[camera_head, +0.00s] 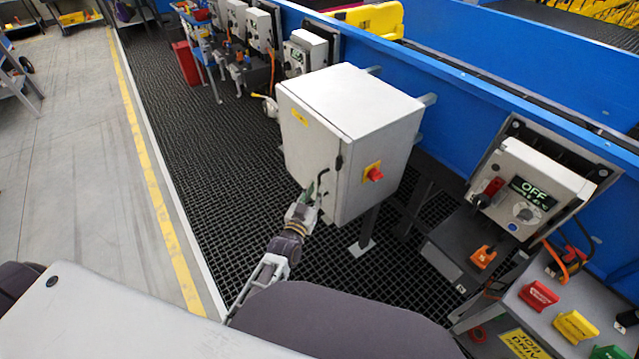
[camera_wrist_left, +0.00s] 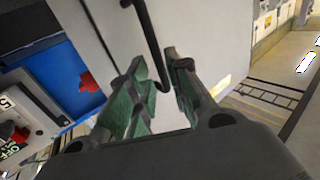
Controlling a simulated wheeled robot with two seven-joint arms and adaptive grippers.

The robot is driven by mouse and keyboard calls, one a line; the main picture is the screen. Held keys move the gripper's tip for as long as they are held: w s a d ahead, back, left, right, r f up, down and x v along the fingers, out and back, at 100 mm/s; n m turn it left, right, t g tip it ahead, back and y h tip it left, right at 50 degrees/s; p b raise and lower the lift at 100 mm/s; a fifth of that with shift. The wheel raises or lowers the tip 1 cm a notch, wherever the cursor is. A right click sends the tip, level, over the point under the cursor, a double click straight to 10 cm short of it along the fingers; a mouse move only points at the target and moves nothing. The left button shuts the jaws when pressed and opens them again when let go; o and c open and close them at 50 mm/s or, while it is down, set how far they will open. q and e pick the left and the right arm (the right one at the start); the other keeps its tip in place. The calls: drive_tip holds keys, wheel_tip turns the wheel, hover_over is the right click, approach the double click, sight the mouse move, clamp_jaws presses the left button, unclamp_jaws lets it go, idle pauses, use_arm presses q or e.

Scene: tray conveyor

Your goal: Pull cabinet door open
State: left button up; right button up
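The cabinet (camera_head: 392,137) is a pale grey box on a stand. Its door (camera_head: 305,140) faces left, looks shut, and has a yellow label. A black bent door handle (camera_head: 338,163) sits near the door's right edge; it also shows in the left wrist view (camera_wrist_left: 152,42). My left gripper (camera_head: 314,190) is at the door, just below the handle. In the left wrist view its green-padded fingers (camera_wrist_left: 160,82) are apart, and the handle's lower end appears between them. I cannot tell whether they touch it. My right gripper is not in view.
A red switch (camera_head: 375,174) on a yellow plate sticks out of the cabinet's right face. A blue conveyor wall (camera_head: 470,95) runs behind. A control box (camera_head: 530,190) reading OFF stands at right. Dark grating (camera_head: 180,150) left of the cabinet is clear.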

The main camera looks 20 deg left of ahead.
sight(319, 184)
use_arm(q)
drive_tip(key=shift+w+d, duration=0.15)
drive_tip(key=shift+w, duration=2.05)
clamp_jaws()
